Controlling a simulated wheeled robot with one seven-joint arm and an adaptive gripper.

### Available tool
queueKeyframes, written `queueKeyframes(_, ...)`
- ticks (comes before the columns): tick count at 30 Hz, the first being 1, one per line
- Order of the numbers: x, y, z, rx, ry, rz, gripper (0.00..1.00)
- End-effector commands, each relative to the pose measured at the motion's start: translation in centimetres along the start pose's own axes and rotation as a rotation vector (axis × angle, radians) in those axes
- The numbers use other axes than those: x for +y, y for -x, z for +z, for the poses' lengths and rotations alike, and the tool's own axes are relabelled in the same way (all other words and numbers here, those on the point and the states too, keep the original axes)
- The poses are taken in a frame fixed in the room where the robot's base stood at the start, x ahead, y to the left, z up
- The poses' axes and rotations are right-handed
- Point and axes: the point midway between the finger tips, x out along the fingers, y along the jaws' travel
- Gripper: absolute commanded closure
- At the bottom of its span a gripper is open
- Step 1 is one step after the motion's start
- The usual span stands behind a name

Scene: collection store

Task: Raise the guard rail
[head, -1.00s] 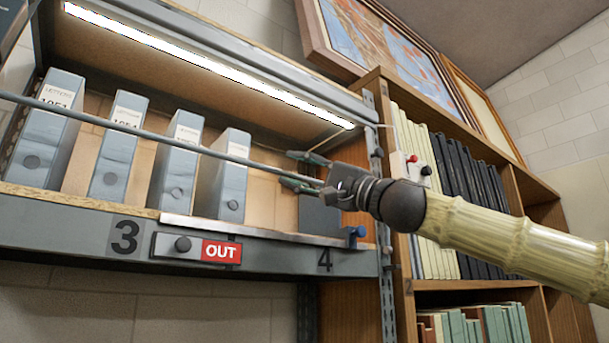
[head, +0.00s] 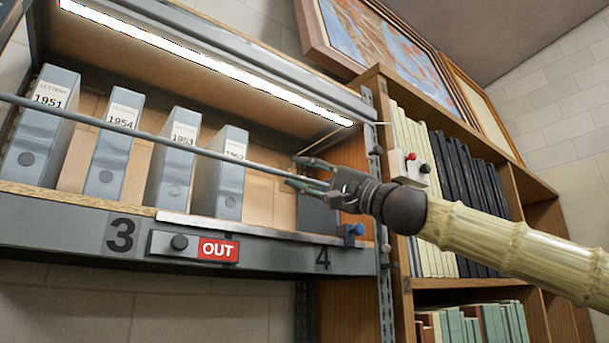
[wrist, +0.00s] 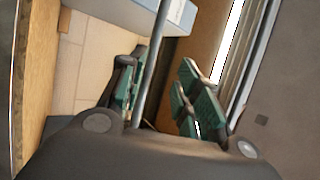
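The guard rail (head: 150,138) is a thin grey rod crossing the front of the shelf, in front of the box files, sloping down to the right in the head view. My gripper (head: 294,170) is at the rail's right part, its green-padded fingers spread apart. In the wrist view the rail (wrist: 154,60) runs between the two fingers of my gripper (wrist: 160,75), closer to the left finger, with a clear gap to the right one. Whether it touches the left finger I cannot tell. The rail's right end is hidden by my gripper.
Several grey box files (head: 168,165) stand on the shelf behind the rail. A metal upright (head: 384,285) and a wooden bookcase (head: 405,290) stand close on the right.

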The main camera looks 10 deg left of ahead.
Motion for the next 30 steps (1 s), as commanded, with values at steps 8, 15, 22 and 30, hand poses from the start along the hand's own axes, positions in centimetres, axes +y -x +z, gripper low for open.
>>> queueKeyframes(8,0.0,2.1,-0.1,0.001,0.0,-0.001,0.67)
queueKeyframes(15,0.0,5.7,-0.2,0.002,-0.001,0.0,0.67)
queueKeyframes(22,0.0,9.1,-0.2,0.002,-0.001,-0.001,0.67)
queueKeyframes(30,0.1,11.6,-0.2,0.001,-0.001,0.0,0.67)
